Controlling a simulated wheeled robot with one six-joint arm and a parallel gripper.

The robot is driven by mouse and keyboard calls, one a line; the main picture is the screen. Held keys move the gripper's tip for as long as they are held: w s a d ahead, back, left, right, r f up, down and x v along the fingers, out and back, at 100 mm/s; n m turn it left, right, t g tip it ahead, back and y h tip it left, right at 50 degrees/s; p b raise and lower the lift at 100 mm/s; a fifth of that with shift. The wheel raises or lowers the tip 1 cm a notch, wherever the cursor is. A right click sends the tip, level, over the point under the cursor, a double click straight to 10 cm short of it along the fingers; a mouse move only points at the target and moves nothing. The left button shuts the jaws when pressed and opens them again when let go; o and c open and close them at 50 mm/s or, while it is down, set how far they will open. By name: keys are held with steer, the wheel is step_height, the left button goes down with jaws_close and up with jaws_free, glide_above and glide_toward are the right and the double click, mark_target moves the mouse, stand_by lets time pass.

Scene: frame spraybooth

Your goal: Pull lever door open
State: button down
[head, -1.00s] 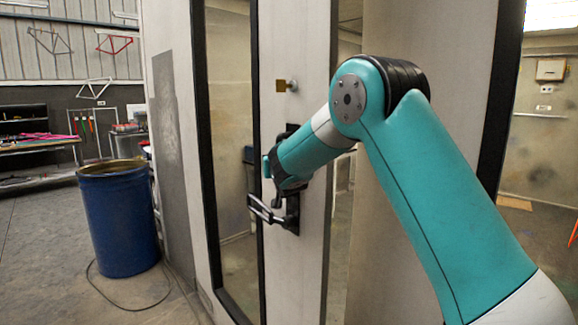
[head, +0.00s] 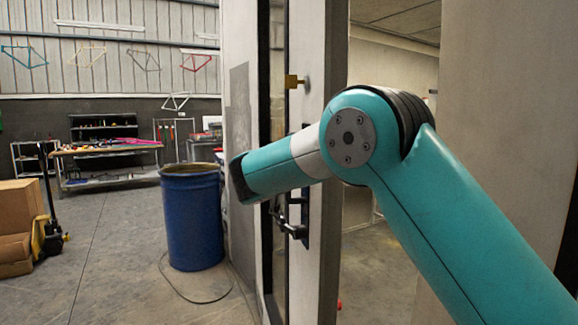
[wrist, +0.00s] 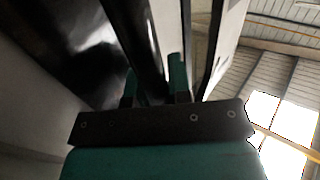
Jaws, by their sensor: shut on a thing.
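The door (head: 330,170) is a pale panel with a dark-framed window strip, seen nearly edge-on in the head view. It stands ajar, with a gap to its right. The black lever handle (head: 293,230) sits on a dark plate on its face. In the wrist view my gripper (wrist: 154,82) has its two teal fingers on either side of a dark bar, the lever handle (wrist: 145,45), and is shut on it. In the head view the fingers are mostly hidden behind my forearm.
A blue drum (head: 192,220) stands left of the door, with a cable on the floor around it. A workbench (head: 105,150), cardboard boxes (head: 20,225) and a pallet jack (head: 52,235) are farther left. The floor between is clear. A room shows through the gap.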

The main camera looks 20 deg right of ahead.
steer(key=c, duration=1.4)
jaws_free()
steer(key=shift+a, duration=0.2)
steer(key=shift+c, duration=0.2)
steer(key=shift+o, duration=0.5)
steer(key=shift+s+a+r, duration=0.1)
steer(key=shift+s+a, duration=0.05)
steer(key=shift+s, duration=0.1)
steer(key=shift+w, duration=0.1)
steer(key=b+v, duration=0.7)
steer(key=v, duration=1)
steer(key=shift+s, duration=0.3)
